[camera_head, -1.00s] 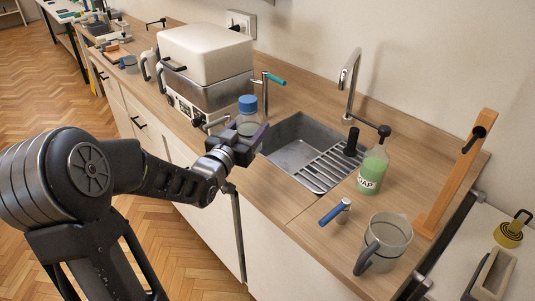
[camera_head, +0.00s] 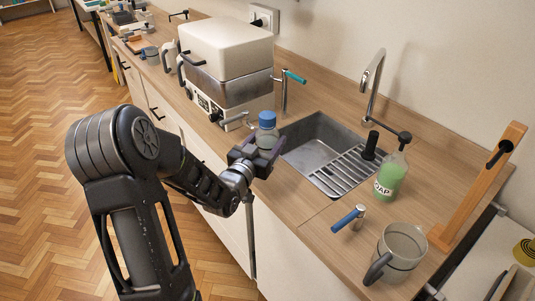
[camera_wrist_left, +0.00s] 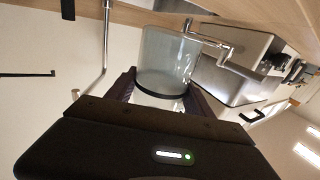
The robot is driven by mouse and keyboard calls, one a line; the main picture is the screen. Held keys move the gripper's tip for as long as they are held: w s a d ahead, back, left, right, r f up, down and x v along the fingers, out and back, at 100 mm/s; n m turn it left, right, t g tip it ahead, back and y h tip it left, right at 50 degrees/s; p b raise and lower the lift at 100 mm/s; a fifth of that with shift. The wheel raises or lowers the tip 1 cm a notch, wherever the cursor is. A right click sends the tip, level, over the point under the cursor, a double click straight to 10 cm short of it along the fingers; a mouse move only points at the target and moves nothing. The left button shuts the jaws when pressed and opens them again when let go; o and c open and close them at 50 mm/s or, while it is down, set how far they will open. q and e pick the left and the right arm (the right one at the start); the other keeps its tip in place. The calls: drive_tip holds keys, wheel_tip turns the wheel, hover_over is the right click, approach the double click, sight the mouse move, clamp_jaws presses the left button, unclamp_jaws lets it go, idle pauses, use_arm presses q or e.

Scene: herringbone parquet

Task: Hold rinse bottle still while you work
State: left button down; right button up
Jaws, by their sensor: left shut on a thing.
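The rinse bottle (camera_head: 267,135) is clear with a blue cap (camera_head: 267,119). In the head view it stands upright near the counter's front edge, left of the sink. My left gripper (camera_head: 257,156) is shut around its lower part, which the fingers hide. In the left wrist view the clear body of the bottle (camera_wrist_left: 167,58) sits between the fingers (camera_wrist_left: 160,95). Whether its base touches the counter is hidden. My right gripper is not in view.
A white-lidded steel appliance (camera_head: 225,65) stands behind and left of the bottle. The sink (camera_head: 310,150) with a drain rack and tap (camera_head: 372,80) lies right. Further right are a green soap bottle (camera_head: 391,178), a blue-handled tool (camera_head: 348,218) and a clear jug (camera_head: 400,250).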

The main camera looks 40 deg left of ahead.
sight(267, 152)
use_arm(q)
drive_tip(key=shift+f, duration=0.2)
wheel_tip(267, 152, down, 4)
drive_tip(key=shift+f+p, duration=0.1)
drive_tip(key=shift+p, duration=0.2)
drive_tip(key=shift+f, duration=0.1)
drive_tip(key=c, duration=0.9)
unclamp_jaws()
drive_tip(key=shift+f+b, duration=0.1)
drive_tip(key=shift+b, duration=0.2)
drive_tip(key=o, duration=0.5)
drive_tip(key=shift+r+p, duration=0.2)
drive_tip(key=shift+p, duration=0.1)
